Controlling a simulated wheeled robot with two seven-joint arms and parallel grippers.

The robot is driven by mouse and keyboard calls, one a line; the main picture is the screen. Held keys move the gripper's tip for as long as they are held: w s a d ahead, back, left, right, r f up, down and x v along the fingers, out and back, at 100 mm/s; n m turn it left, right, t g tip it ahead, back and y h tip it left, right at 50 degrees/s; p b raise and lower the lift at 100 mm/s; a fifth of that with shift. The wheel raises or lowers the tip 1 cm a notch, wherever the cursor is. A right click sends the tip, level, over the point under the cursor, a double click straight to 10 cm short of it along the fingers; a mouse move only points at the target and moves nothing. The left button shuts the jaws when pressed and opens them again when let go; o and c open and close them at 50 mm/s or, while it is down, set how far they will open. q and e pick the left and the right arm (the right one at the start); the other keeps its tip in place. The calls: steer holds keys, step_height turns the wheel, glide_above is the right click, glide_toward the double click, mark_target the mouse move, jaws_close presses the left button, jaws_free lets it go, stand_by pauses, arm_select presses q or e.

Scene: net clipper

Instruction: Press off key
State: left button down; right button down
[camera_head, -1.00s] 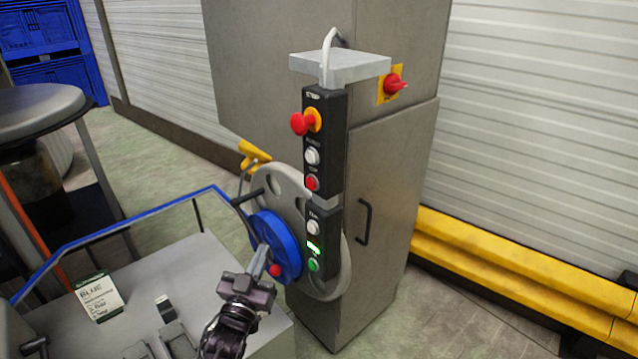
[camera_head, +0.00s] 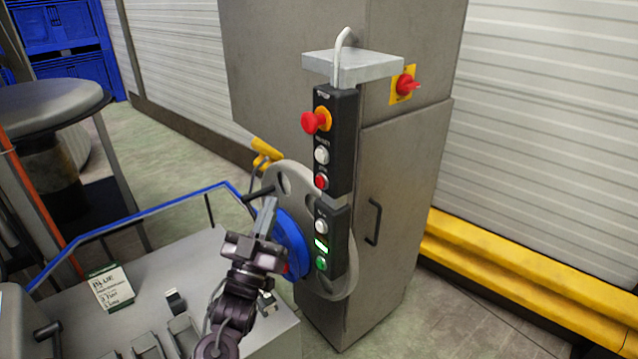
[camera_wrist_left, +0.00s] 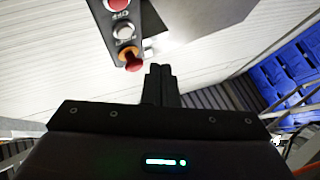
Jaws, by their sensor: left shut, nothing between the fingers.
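A black control panel hangs on the grey cabinet. Its upper box (camera_head: 337,168) carries a red mushroom knob (camera_head: 311,122) on an orange base, a white button (camera_head: 321,156) and a red button (camera_head: 321,181).
A grey wheel with a blue disc (camera_head: 291,246) is behind my left gripper. A grey shelf (camera_head: 352,66) juts out above the panel. A red rotary switch (camera_head: 407,85) and a door handle (camera_head: 374,222) are on the cabinet. A yellow barrier (camera_head: 520,270) lies right.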

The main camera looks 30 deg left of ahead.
mark_target(321, 182)
arm_select(q)
steer(key=w+d+b, duration=0.1)
steer(key=w+d, duration=0.2)
steer(key=w, duration=0.4)
steer(key=shift+w+b, duration=0.35)
steer(key=shift+b, duration=0.05)
steer(key=shift+d, duration=0.1)
stand_by(1.0)
stand_by(0.6)
steer(key=shift+w+d, duration=0.15)
steer(key=shift+w, duration=0.25)
steer(key=shift+w+d, duration=0.15)
steer(key=shift+w, duration=0.2)
stand_by(0.6)
steer(key=shift+s, duration=0.1)
steer(key=shift+s+a, duration=0.3)
steer(key=shift+s, duration=0.4)
